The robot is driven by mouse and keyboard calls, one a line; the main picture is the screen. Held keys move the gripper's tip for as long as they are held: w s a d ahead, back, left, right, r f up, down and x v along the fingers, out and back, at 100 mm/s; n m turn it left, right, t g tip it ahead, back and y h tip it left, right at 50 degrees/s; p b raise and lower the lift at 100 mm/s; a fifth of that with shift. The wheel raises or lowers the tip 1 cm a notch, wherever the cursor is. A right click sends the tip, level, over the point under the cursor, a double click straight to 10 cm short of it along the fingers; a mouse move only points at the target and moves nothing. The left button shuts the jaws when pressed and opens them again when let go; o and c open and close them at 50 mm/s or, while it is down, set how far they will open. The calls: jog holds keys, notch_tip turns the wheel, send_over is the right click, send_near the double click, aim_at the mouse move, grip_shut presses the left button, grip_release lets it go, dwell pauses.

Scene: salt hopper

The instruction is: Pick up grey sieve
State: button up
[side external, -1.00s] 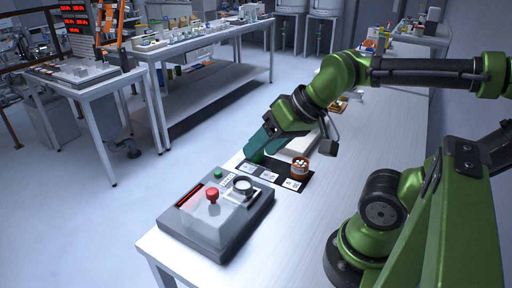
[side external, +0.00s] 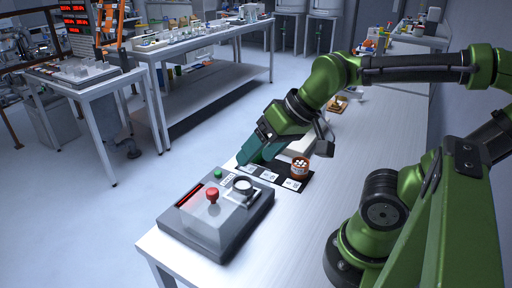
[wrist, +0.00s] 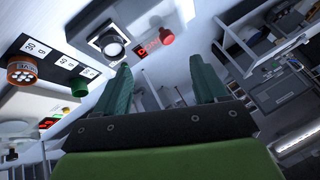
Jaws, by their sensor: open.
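A round dark-rimmed piece with a pale centre, which looks like the grey sieve (side external: 243,185), sits on the top right part of the grey machine (side external: 228,238). It also shows at the upper left in the wrist view (wrist: 110,44).
An orange-rimmed round container (side external: 299,168) with pale contents stands at the right of the black label strip (side external: 268,176). A green round piece (wrist: 79,87) is by the strip. The near right table is clear.

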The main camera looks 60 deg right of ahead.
jog(key=w+f+m+g, duration=0.2)
jog(key=w+m+g, duration=0.1)
jog(key=w+m, duration=0.15)
jog(key=m+g+h, duration=0.3)
jog(key=m, duration=2.3)
send_over(243, 182)
jog(key=f, duration=1.1)
jog(key=shift+s+f, duration=0.15)
jog(key=shift+s, duration=0.2)
jog(key=shift+w+f, duration=0.15)
jog(key=shift+f, duration=1.2)
jog(key=shift+w+f, duration=0.15)
jog(key=shift+f, duration=1.2)
jog(key=shift+c, duration=0.3)
